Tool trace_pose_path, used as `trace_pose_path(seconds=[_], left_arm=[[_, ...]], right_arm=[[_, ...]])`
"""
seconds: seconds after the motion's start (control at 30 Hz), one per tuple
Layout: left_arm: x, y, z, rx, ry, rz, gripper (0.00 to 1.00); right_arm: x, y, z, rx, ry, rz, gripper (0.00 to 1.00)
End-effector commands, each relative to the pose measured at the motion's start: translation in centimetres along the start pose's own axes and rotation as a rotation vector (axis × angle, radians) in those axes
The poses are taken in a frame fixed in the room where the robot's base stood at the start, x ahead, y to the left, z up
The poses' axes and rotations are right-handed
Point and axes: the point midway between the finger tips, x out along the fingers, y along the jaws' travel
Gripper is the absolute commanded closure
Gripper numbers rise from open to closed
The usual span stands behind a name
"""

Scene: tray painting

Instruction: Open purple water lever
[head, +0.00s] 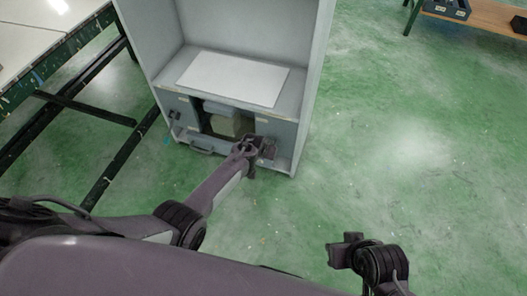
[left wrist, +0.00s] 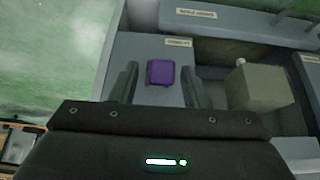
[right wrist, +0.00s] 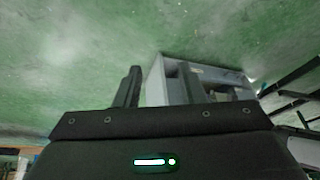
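The purple lever (left wrist: 162,73) is a small block on a grey panel with a label above it. In the left wrist view it lies between the two fingers of my left gripper (left wrist: 160,80), with gaps on both sides. My left gripper is open, and it also shows in the head view (head: 260,150) at the right side of the cabinet front, where it hides the lever. My right gripper (head: 345,250) is away from the cabinet over the floor, and its fingers stand apart and empty in the right wrist view (right wrist: 160,85).
The grey cabinet (head: 318,70) has a white sheet (head: 234,78) on its shelf. Below it is an opening holding a beige box (left wrist: 258,88), with a handle (head: 201,151) lower left. A table (head: 30,40) stands at left.

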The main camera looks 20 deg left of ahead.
Motion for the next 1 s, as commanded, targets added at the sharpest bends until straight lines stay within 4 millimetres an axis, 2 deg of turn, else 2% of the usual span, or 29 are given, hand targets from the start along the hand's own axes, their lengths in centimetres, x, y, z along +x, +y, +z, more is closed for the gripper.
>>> trace_pose_path(seconds=[0.17,0.5,0.63,0.77,1.0], left_arm=[[-0.4,0.0,0.0,0.000,-0.001,0.000,0.58],[-5.7,0.0,-0.1,0.000,0.000,0.000,0.58],[-7.1,0.0,-0.1,0.000,0.000,0.000,0.58],[-7.8,0.0,0.0,0.001,-0.001,0.000,0.58],[-7.8,0.0,0.1,0.000,-0.001,0.000,0.58]], right_arm=[[-0.3,0.0,-0.1,0.002,-0.002,0.000,0.64],[-2.9,2.8,2.2,0.067,-0.223,0.054,0.64],[-2.4,3.4,2.8,0.082,-0.262,0.063,0.64],[-2.0,3.7,3.2,0.090,-0.281,0.067,0.64],[-1.9,3.7,3.3,0.092,-0.284,0.067,0.64]])
